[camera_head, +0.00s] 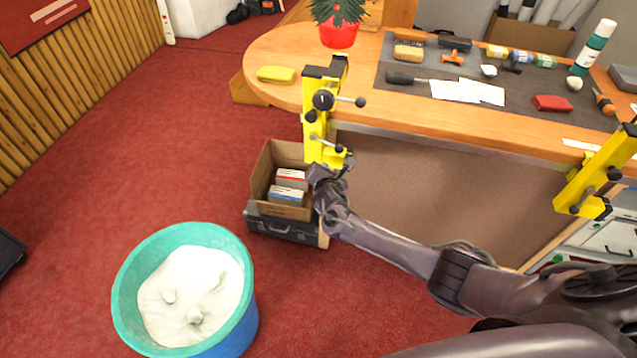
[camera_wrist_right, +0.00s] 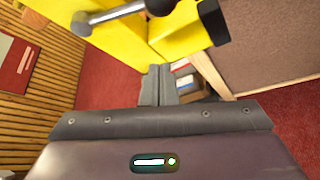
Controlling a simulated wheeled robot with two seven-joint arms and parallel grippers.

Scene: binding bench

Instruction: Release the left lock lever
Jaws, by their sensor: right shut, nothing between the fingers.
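A yellow clamp (camera_head: 318,125) is fixed to the left end of the bench's front edge. It carries an upper dark lever with a ball end (camera_head: 360,102) and a lower lever (camera_head: 330,146) with a metal rod. My right gripper (camera_head: 318,172) is at the clamp's lower end, just below the lower lever; whether it touches the clamp is unclear. In the right wrist view the fingers (camera_wrist_right: 158,84) are together and empty. A metal rod with dark knobs (camera_wrist_right: 118,13) crosses the yellow clamp body (camera_wrist_right: 110,45) above them. My left gripper is not in view.
A wooden bench (camera_head: 277,98) bears tools, paper and bottles on a dark mat. A second yellow clamp (camera_head: 597,170) is at the right. An open carton (camera_head: 262,172) stands on a dark case (camera_head: 285,228) below the left clamp. A teal tub (camera_head: 125,290) stands on the red floor.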

